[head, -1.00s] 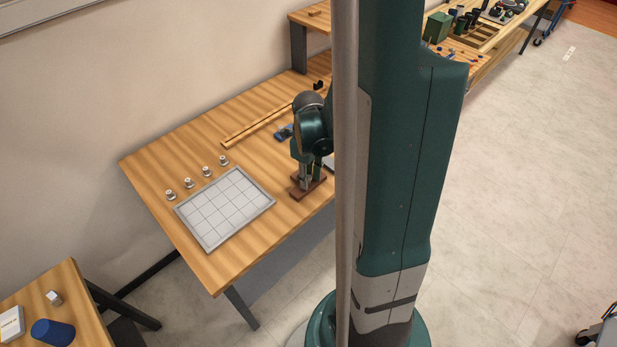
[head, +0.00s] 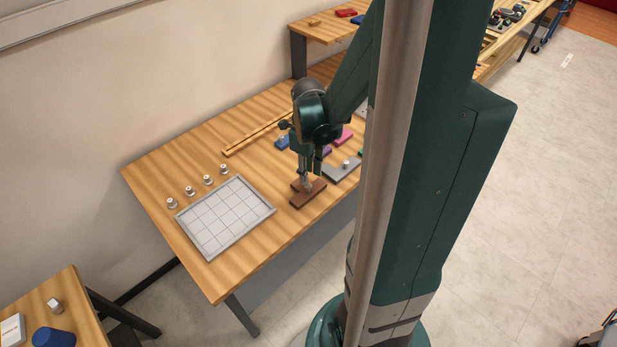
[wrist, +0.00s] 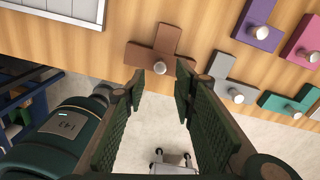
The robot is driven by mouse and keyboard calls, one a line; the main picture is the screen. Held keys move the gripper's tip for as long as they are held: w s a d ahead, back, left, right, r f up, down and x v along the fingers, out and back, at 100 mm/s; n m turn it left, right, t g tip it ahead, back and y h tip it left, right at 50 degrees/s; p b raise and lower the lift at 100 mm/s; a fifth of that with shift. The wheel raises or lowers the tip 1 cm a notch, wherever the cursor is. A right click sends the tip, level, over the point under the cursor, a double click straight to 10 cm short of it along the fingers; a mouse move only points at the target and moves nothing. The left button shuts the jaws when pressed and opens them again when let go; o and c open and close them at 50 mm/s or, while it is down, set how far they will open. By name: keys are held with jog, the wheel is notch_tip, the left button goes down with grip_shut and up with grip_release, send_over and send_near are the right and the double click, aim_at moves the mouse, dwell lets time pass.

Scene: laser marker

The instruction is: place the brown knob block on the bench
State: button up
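The brown knob block (head: 309,198) lies flat on the wooden bench (head: 150,172) near its front edge, right of the gridded tray. In the wrist view the brown block (wrist: 160,48) shows its stepped shape and round silver knob. My gripper (head: 308,182) is above the block and partly covers it in the head view. In the wrist view my gripper (wrist: 161,80) has its two fingers apart with a clear gap between them. The knob shows just beyond the fingertips in that gap, apart from both fingers.
The grey gridded tray (head: 225,217) lies left of the block, with several small silver cylinders (head: 190,190) behind it. Grey (wrist: 235,85), purple (wrist: 258,22), pink (wrist: 303,42) and green (wrist: 291,101) knob blocks lie to the right. A wooden strip (head: 255,134) lies near the wall.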

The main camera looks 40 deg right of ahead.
jog(key=shift+r, duration=2.55)
jog(key=a+r+n+t, duration=0.2)
jog(key=a+r+n, duration=0.3)
jog(key=a+n, duration=0.3)
jog(key=s+a+r+n+t, duration=0.1)
jog(key=a+r+n, duration=0.5)
jog(key=n, duration=0.8)
jog(key=s+a+r+n+t, duration=0.1)
jog(key=a+r+n+t, duration=0.3)
jog(key=a+n, duration=0.7)
jog(key=shift+s+a+r, duration=0.2)
jog(key=shift+a+r, duration=0.3)
jog(key=shift+r, duration=0.55)
jog(key=shift+f, duration=0.15)
